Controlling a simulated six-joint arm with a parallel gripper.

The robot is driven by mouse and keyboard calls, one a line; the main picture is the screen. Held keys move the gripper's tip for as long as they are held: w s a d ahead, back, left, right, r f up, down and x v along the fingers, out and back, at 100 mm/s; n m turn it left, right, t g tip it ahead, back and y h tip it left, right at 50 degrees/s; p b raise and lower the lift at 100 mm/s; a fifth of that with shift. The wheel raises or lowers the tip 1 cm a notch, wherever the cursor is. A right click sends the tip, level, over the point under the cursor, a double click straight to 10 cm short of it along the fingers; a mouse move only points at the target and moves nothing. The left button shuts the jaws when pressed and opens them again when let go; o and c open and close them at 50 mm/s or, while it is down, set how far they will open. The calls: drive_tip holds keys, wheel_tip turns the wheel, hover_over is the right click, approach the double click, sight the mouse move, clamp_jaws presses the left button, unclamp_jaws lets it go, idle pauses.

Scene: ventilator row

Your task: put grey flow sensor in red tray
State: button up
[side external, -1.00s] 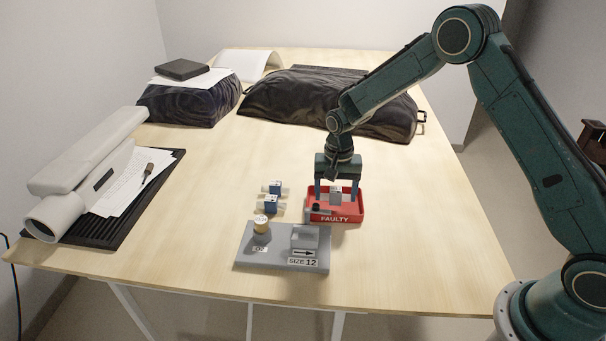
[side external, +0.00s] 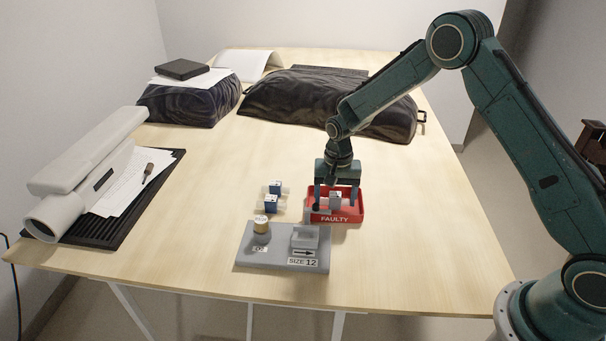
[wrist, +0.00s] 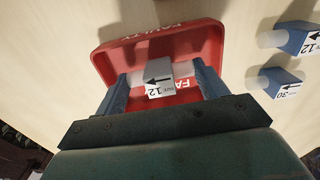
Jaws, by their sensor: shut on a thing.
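The grey flow sensor (side external: 335,200) has a grey block body with pale tube ends. In the wrist view the sensor (wrist: 158,78) shows a white label with an arrow and "12". My gripper (side external: 336,197) is shut on it, with one finger at each tube end. The red tray (side external: 352,217), marked "FAULTY", is around and below the sensor. The red tray also shows in the wrist view (wrist: 205,38). The fingertips and sensor are down inside the tray's outline. I cannot tell whether the sensor touches the tray floor.
Two blue sensors (side external: 275,188) (side external: 271,204) lie left of the tray. A grey fixture (side external: 280,262) labelled "SIZE 12" stands in front, with a gold-capped post (side external: 262,224) and a raised holder (side external: 305,237). A black bag (side external: 300,105) lies behind. The table right of the tray is clear.

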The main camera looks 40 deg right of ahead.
sight(336, 195)
drive_tip(key=o, duration=1)
drive_tip(key=shift+c, duration=0.2)
drive_tip(key=shift+r, duration=0.15)
wheel_tip(336, 195, up, 13)
idle(0.4)
